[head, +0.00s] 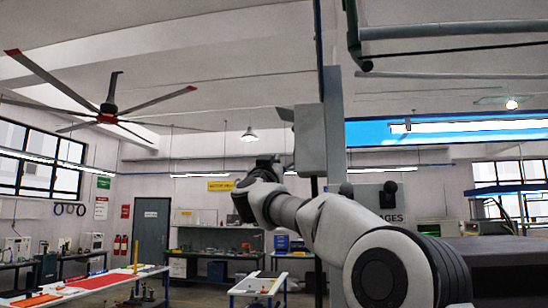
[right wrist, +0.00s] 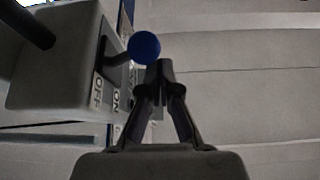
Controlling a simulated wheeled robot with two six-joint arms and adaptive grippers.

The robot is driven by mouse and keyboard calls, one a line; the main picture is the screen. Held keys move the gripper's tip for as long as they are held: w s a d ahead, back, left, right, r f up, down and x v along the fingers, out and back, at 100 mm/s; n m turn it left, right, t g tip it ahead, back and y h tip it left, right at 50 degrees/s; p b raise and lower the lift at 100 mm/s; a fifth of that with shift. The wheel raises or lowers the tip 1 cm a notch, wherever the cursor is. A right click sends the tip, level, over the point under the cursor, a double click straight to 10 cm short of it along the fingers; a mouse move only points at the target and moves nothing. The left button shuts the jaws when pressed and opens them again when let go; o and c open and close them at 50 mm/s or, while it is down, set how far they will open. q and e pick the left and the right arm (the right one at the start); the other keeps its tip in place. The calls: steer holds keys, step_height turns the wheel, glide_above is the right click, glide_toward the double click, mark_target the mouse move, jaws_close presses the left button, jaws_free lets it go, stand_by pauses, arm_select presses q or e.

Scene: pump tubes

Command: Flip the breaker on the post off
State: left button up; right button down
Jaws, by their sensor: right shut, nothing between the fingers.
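The breaker is a grey box (head: 311,139) on a tall grey post (head: 333,125) in the head view. In the right wrist view the box (right wrist: 52,65) fills the upper left, with OFF and ON labels on its face. Its lever ends in a blue knob (right wrist: 144,47) that sticks out towards the fingers. My right gripper (head: 277,159) is at the lower left of the box in the head view. In the wrist view its fingers (right wrist: 160,68) are shut and empty, with the tips just below and right of the knob. I cannot tell whether they touch it. My left gripper is not in view.
Workbenches with tools stand along the far wall, one with a dark top (head: 218,227). A table with red mats (head: 92,282) is at lower left. A ceiling fan (head: 108,118) hangs at upper left. The air left of my right gripper looks clear.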

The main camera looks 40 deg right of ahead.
steer(key=shift+f, duration=0.3)
steer(key=shift+f, duration=0.1)
stand_by(0.3)
